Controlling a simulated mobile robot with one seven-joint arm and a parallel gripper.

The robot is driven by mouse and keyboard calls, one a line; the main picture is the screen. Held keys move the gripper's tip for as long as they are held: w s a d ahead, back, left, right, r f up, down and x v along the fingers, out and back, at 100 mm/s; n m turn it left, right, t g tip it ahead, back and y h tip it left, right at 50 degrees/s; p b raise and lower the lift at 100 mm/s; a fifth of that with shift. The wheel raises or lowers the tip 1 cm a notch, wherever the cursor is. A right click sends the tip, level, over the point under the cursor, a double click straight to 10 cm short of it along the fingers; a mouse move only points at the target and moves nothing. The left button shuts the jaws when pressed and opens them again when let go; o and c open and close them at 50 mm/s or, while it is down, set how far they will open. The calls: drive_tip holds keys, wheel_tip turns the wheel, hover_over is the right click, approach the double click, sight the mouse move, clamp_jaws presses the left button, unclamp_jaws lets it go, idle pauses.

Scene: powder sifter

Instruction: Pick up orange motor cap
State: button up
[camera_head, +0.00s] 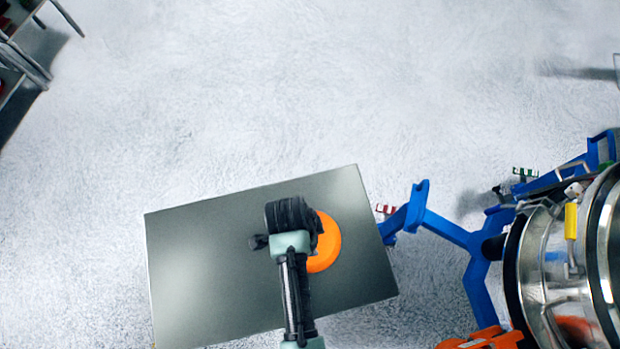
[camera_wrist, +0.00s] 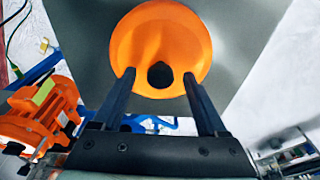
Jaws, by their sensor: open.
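The orange motor cap (camera_head: 327,243) is a round orange disc lying on the grey table (camera_head: 200,270). In the head view my arm and wrist cover its left part. In the wrist view the cap (camera_wrist: 188,38) is a shallow orange dish with a dark round spot near its lower middle. My gripper (camera_wrist: 158,73) is open, its two dark fingers reaching over the near part of the cap with the dark spot between their tips. Nothing is held. I cannot tell how far the fingertips are above the cap. In the head view the fingers are hidden.
A blue frame (camera_head: 445,228) with the metal sifter drum (camera_head: 540,270) stands right of the table. An orange motor (camera_wrist: 38,112) shows at the left of the wrist view. The rest of the tabletop is bare. Open floor (camera_head: 300,90) lies beyond it.

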drive_tip(key=shift+c, duration=0.3)
clamp_jaws()
drive_tip(key=shift+w, duration=0.1)
idle(1.0)
